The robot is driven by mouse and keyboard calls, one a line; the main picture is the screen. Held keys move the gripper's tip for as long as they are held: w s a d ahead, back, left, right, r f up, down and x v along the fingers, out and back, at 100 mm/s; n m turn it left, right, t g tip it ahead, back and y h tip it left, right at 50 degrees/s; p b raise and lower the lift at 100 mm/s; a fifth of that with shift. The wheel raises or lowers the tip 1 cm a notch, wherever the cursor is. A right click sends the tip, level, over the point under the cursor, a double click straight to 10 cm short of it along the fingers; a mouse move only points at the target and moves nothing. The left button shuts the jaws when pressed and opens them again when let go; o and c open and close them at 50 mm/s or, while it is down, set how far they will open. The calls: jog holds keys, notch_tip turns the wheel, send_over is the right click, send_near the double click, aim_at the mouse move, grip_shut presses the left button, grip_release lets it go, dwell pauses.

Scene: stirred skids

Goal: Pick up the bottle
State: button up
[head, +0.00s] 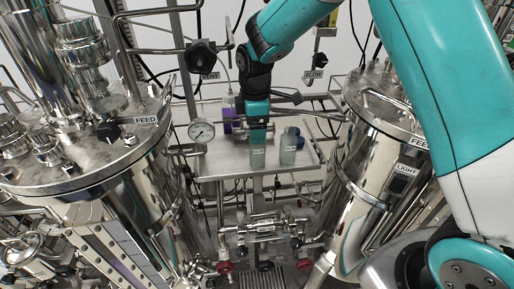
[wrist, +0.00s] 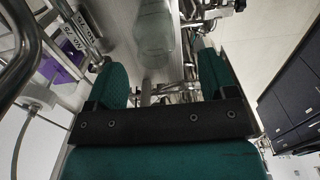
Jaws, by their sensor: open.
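The bottle (head: 288,150) stands on a steel tray in the head view. It is clear and greyish, with a blue cap at its top. My gripper (head: 257,160) hangs just left of it, seen side-on, with a teal finger low over the tray. In the wrist view my gripper (wrist: 160,80) is open, with its two teal fingers apart. A clear bottle shape (wrist: 153,35) shows ahead, between the fingers' directions and apart from both. Whether the fingertips reach around the bottle cannot be told from the head view.
The steel tray (head: 215,168) lies between two shiny tanks, left (head: 125,210) and right (head: 365,160). A purple item (head: 228,122) stands left of my gripper. A pressure gauge (head: 201,131) is at the tray's left edge. Pipes and valves (head: 262,230) lie below.

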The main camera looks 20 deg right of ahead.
aim_at(257, 149)
jog(key=f, duration=0.1)
jog(key=f+p, duration=0.1)
jog(key=f, duration=0.1)
jog(key=shift+w+d+f+p, duration=0.2)
jog(key=shift+d+f+p, duration=0.1)
jog(key=shift+f+p, duration=0.1)
jog(key=shift+f, duration=0.5)
jog(key=c, duration=1)
